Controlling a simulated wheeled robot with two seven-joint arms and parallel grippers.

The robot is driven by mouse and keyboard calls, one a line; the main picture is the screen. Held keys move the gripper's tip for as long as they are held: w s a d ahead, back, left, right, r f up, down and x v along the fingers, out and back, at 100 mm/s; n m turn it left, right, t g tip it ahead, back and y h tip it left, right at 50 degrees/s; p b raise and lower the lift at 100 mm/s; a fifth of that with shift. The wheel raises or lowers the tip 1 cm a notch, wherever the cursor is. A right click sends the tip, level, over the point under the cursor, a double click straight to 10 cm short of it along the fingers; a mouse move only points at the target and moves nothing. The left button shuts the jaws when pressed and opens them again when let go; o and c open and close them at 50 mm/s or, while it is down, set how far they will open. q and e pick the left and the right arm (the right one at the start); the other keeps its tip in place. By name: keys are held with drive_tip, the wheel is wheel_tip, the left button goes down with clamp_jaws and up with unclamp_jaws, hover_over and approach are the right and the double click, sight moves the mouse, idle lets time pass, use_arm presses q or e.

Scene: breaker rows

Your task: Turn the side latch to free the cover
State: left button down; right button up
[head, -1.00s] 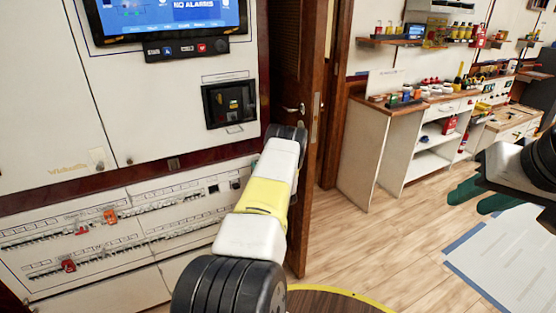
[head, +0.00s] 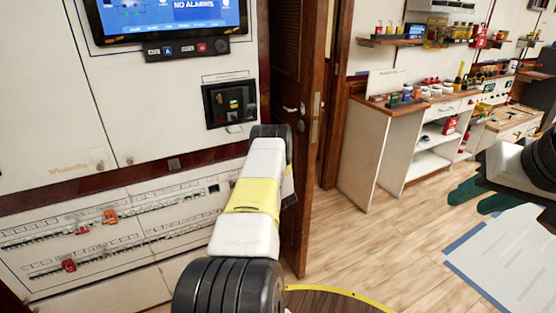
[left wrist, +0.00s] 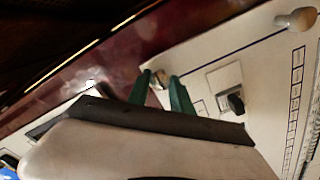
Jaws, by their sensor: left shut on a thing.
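The white cover panel (head: 120,262) with breaker rows fills the lower left of the head view. Its right end is behind my left arm, which also hides my left gripper there. In the left wrist view, the two green fingers of my left gripper (left wrist: 164,88) are shut on a small pale, metallic-looking piece (left wrist: 158,80), apparently the side latch, at the panel's edge by the dark red rail (left wrist: 105,55). Its turn angle cannot be made out. My right gripper (head: 482,196) hangs at the right of the head view, its green fingers apart and empty, away from the panel.
A screen (head: 170,18) and a black inset unit (head: 230,103) are on the upper cabinet. A brown door (head: 303,130) stands just right of my left arm. A workbench (head: 410,112) with several small items is farther back. The wooden floor (head: 375,235) between is clear.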

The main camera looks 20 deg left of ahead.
use_arm(q)
drive_tip(key=shift+n, duration=0.3)
drive_tip(key=c, duration=1.1)
unclamp_jaws()
drive_tip(key=shift+c, duration=0.2)
drive_tip(key=shift+d, duration=0.1)
drive_tip(key=v, duration=0.7)
drive_tip(key=shift+s+d, duration=0.2)
drive_tip(key=shift+s, duration=0.1)
